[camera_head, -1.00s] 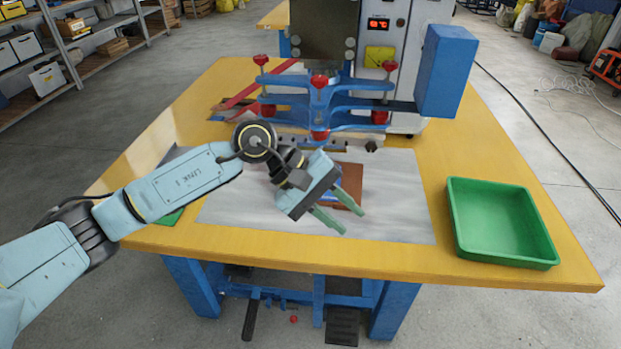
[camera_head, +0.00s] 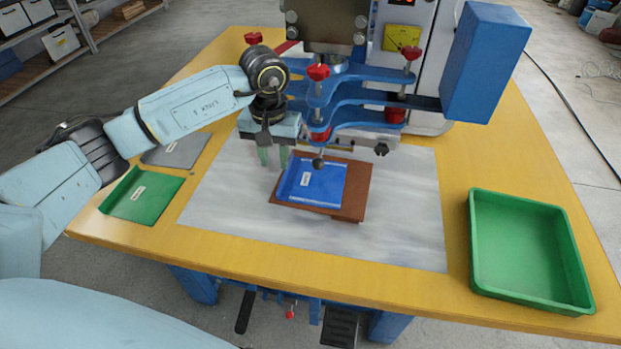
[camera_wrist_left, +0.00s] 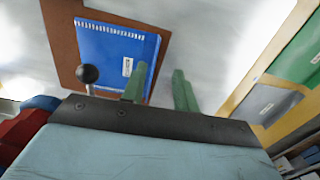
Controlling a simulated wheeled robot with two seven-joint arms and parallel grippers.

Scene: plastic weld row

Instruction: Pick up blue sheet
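The blue sheet (camera_head: 312,184) lies on a brown board (camera_head: 354,192) in the middle of the grey mat, with a small white label on it. It also shows in the left wrist view (camera_wrist_left: 108,52) on the brown board. My left gripper (camera_head: 273,157) points down just behind the sheet's far left edge. Its two green fingers (camera_wrist_left: 158,88) are apart with nothing between them; one overlaps the sheet's edge in the left wrist view. I cannot tell whether it touches. My right gripper is not in view.
The blue press with red knobs (camera_head: 318,72) stands close behind the sheet; a dark ball-ended lever (camera_head: 318,163) hangs over its far edge. A green sheet (camera_head: 146,196) and a grey sheet (camera_head: 177,149) lie at left. An empty green tray (camera_head: 528,250) is at right.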

